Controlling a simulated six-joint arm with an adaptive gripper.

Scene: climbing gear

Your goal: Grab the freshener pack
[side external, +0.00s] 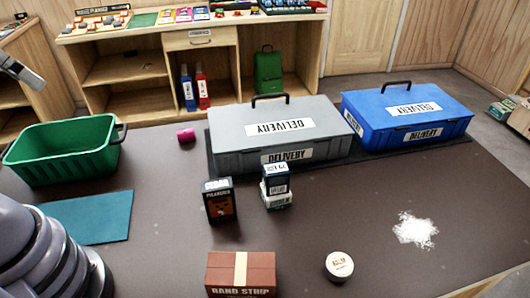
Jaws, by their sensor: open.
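No label that I can read clearly says freshener, so I cannot tell for sure which item is the freshener pack. A small upright black box with an orange front (219,202) stands near the middle of the dark table; its small print is hard to read. Just right of it, a dark blue and white box (276,178) sits on top of a white and green box (277,200). A grey piece of my arm shows at the upper left edge, but my gripper's fingertips are not in view. Nothing touches these boxes from above.
A grey delivery case (226,137) and a blue delivery case (380,137) stand behind the boxes.

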